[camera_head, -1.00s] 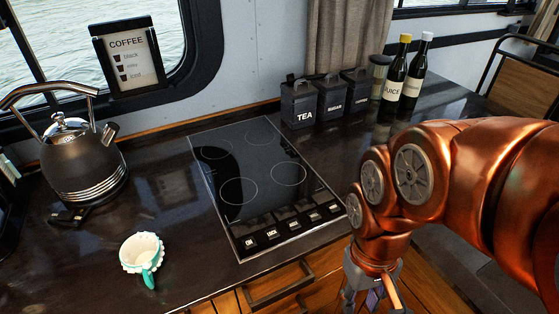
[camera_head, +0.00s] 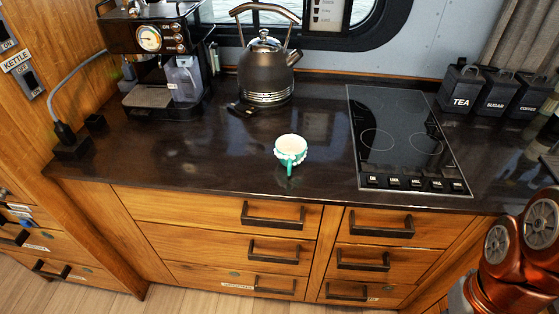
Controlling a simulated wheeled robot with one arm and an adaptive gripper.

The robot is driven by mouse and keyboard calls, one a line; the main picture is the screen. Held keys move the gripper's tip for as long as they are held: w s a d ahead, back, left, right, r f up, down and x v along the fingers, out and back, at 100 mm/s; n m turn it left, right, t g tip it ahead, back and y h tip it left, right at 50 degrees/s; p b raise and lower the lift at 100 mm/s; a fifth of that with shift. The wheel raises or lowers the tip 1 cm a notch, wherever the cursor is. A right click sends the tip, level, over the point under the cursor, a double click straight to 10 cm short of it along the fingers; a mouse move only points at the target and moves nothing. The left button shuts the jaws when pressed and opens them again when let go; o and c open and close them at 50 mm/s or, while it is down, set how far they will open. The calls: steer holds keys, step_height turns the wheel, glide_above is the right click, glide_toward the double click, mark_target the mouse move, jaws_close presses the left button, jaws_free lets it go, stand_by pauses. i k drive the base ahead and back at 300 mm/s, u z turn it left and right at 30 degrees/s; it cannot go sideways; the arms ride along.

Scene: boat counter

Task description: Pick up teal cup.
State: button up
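The teal cup (camera_head: 289,152) stands upright on the dark counter (camera_head: 215,170), left of the cooktop and in front of the kettle. It has a white scalloped rim and pale inside, and its teal handle points toward the counter's front edge. My copper arm shows only at the lower right corner, well apart from the cup. My gripper is out of the picture now, so its fingers cannot be seen.
A coffee machine (camera_head: 150,60) is at the back left. The flat cooktop (camera_head: 400,135) lies right of the cup, with black canisters (camera_head: 461,90) beyond. Drawers with protruding handles (camera_head: 272,218) are below. Counter around the cup is clear.

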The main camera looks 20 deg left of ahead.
mark_target(290, 149)
steer(key=u, duration=0.2)
steer(key=i, duration=0.6)
steer(key=z, duration=2.4)
